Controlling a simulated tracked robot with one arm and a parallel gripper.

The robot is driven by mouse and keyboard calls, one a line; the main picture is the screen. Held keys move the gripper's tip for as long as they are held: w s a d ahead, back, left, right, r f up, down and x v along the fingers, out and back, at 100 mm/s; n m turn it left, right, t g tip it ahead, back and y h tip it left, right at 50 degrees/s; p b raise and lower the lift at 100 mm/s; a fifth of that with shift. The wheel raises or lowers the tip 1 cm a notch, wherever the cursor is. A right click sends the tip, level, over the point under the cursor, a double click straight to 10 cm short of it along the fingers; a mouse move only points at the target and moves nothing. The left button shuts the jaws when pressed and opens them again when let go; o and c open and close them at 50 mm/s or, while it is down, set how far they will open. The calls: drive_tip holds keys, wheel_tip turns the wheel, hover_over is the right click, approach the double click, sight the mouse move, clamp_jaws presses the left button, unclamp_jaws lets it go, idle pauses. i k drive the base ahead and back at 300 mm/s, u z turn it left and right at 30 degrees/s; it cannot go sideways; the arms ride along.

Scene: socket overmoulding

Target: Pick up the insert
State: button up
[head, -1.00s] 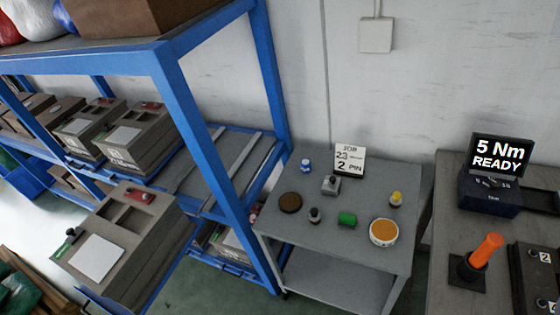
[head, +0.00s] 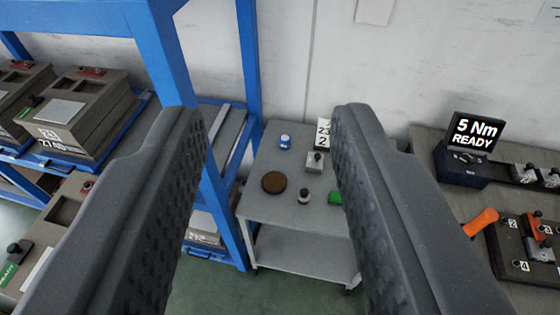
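My gripper (head: 268,112) is open and empty, its two dark ridged fingers large in the foreground. Between them, farther off, is a grey table (head: 275,210) with small items. A grey metal block with a small knob on top (head: 314,162) stands near the right finger. A small dark-topped piece with a pale base (head: 304,196) is in front of it. I cannot tell for sure which item is the insert. A green block (head: 335,197) is partly hidden by the right finger. A job card (head: 323,133) stands at the back, also partly covered.
A brown disc (head: 274,182) and a blue-and-white container (head: 285,141) are on the table. A blue rack (head: 215,190) with grey mould boxes (head: 85,110) stands left. At right, a bench holds a screen reading "5 Nm READY" (head: 474,131) and an orange handle (head: 480,221).

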sight(315, 161)
drive_tip(key=u, duration=0.15)
drive_tip(key=i, duration=1)
drive_tip(key=z, duration=0.05)
